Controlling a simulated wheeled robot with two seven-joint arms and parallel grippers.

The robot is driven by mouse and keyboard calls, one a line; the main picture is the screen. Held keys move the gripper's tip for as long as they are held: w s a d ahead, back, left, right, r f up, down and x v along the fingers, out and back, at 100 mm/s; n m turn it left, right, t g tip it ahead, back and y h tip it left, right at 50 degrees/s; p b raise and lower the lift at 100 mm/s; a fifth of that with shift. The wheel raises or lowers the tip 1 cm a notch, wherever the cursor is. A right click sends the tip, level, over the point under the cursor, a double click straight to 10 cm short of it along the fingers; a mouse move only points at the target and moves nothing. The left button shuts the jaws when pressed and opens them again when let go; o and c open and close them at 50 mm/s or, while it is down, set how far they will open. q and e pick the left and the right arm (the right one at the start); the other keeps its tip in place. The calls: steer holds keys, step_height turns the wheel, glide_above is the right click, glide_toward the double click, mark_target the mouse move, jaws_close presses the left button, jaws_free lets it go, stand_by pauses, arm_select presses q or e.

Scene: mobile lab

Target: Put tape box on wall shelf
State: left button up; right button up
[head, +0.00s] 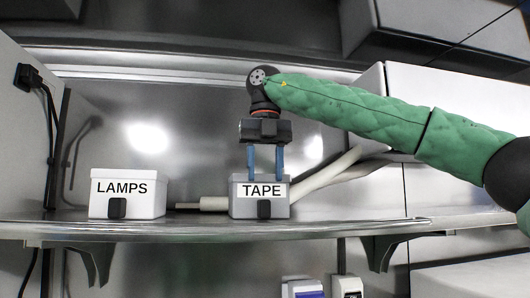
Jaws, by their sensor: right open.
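The grey tape box (243,208), labelled TAPE, stands upright on the metal wall shelf (190,230), right of the middle of the visible shelf. My right gripper (265,176) points down at the box from above. Its two blue fingers are apart and reach down to the top of the box, near the label. The label hides none of its letters, and I cannot tell whether the fingers touch the box. My left gripper is not in view.
A white box labelled LAMPS (145,205) stands to the left on the same shelf, with a gap between the boxes. A pale pipe (325,172) runs behind the tape box. A white cabinet (400,85) is at right, and shelf brackets (92,262) hang below.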

steer(key=shift+r+b, duration=0.3)
steer(key=shift+r, duration=2)
